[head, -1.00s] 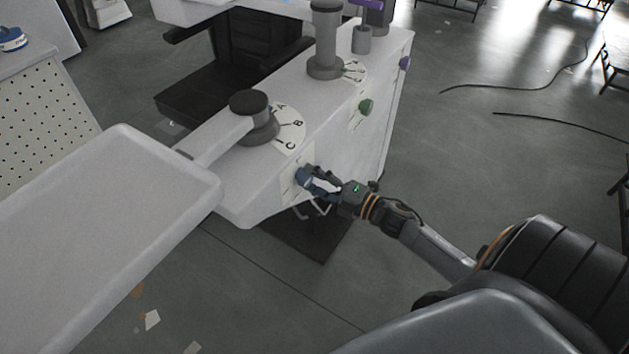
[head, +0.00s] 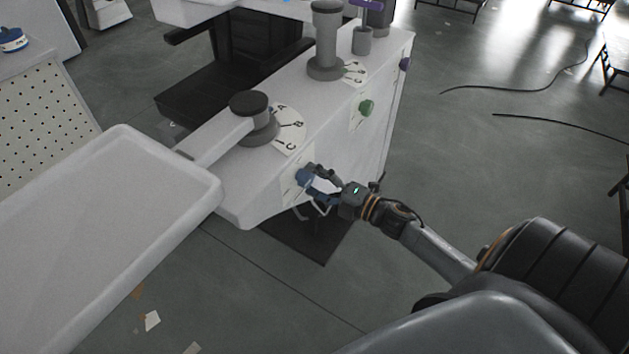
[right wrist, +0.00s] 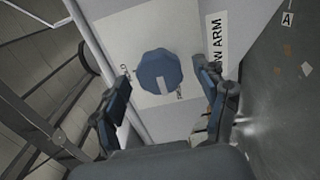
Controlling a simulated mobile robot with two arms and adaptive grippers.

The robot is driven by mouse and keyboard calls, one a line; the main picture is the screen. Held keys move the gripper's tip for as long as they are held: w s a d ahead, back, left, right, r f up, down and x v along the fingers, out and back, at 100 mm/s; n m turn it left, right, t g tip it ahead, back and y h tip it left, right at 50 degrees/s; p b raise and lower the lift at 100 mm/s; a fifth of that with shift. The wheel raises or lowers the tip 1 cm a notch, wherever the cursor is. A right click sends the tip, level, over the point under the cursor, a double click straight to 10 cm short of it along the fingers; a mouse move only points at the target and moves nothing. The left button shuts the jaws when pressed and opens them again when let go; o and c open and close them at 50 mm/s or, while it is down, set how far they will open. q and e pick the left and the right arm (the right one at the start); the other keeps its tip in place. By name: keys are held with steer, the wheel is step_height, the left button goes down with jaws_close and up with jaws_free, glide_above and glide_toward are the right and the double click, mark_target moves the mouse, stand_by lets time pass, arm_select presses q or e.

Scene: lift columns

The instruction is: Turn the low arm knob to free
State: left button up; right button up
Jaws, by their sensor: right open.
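The low arm knob (right wrist: 160,72) is a blue, many-sided knob on a white plate (right wrist: 190,25) in the right wrist view. Its pale pointer mark points down in that picture, slightly right. Small lettering at the plate's left and lower right is partly covered or too small to read. The knob also shows in the head view (head: 302,174), on the side of the white housing. My right gripper (head: 314,181) is open in front of it. In the right wrist view my gripper's fingers (right wrist: 170,88) stand apart on either side of the knob, with gaps visible. My left gripper is out of view.
A label reading "W ARM" (right wrist: 215,45) is partly hidden by a finger. A green knob (head: 366,108) sits farther along the housing (head: 335,150). A white arm with a tray (head: 110,230) extends left from an A-B-C dial (head: 291,139).

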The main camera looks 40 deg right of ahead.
steer(key=v, duration=1.2)
steer(key=shift+a, duration=0.1)
